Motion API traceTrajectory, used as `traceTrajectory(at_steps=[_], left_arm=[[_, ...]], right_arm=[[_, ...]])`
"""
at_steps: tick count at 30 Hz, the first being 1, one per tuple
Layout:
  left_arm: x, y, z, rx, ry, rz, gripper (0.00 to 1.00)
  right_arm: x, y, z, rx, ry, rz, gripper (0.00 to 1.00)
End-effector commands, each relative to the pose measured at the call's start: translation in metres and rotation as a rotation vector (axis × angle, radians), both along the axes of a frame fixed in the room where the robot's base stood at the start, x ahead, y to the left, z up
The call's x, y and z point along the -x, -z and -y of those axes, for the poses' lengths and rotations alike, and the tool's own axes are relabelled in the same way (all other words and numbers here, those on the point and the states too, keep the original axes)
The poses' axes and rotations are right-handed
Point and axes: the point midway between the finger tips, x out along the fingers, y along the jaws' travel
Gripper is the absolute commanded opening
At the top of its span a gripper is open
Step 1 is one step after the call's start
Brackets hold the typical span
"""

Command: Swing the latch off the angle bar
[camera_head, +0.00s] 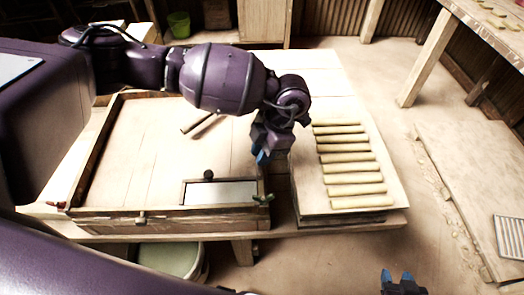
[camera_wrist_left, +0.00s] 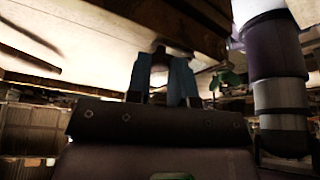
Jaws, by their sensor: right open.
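A wooden tray-like press frame (camera_head: 150,220) lies on the table, with a small green latch-like handle (camera_head: 263,198) at its front right corner and a red one (camera_head: 57,204) at its front left. The green handle also shows in the left wrist view (camera_wrist_left: 225,78). I cannot tell which part is the angle bar. My left gripper (camera_head: 262,158) points down above the frame's right side, behind the green handle and apart from it. Its blue fingers (camera_wrist_left: 164,62) show a gap, but whether they grip anything is unclear. My right gripper (camera_head: 397,275) is open and empty at the bottom, off the table.
A pale plate (camera_head: 220,192) and a dark knob (camera_head: 208,175) sit at the frame's front right. A dark stick (camera_head: 197,124) lies in the frame. Several clay rolls (camera_head: 350,157) lie on a board right of it. A bucket (camera_head: 172,259) stands below the front edge.

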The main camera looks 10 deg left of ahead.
Motion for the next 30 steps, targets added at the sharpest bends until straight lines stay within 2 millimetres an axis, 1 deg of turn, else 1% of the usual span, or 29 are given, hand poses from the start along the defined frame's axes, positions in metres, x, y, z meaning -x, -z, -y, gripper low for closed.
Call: traceTrajectory(at_steps=[1,4,12,16,20,27,30], left_arm=[[0.000,-0.001,0.000,0.001,0.000,0.002,0.30],[0.000,-0.001,0.000,0.001,0.000,0.001,0.45],[0.000,-0.001,0.000,0.001,0.000,0.001,0.46],[-0.002,-0.007,0.003,0.001,-0.001,0.002,0.46],[-0.006,-0.023,0.008,0.002,0.000,0.003,0.46],[-0.017,-0.064,0.021,0.003,0.000,0.003,0.46],[-0.020,-0.078,0.026,0.000,0.001,0.003,0.46]], right_arm=[[-0.001,-0.001,0.000,0.000,0.000,0.002,0.43],[-0.003,-0.001,0.000,0.000,-0.002,0.006,0.43],[-0.009,-0.005,-0.001,0.000,-0.006,0.019,0.43],[-0.010,-0.006,-0.002,0.000,-0.006,0.022,0.43],[-0.010,-0.007,-0.002,-0.001,-0.005,0.022,0.43],[-0.005,-0.004,-0.001,0.000,-0.002,0.012,0.43],[-0.002,-0.003,0.000,0.000,-0.001,0.007,0.43]])
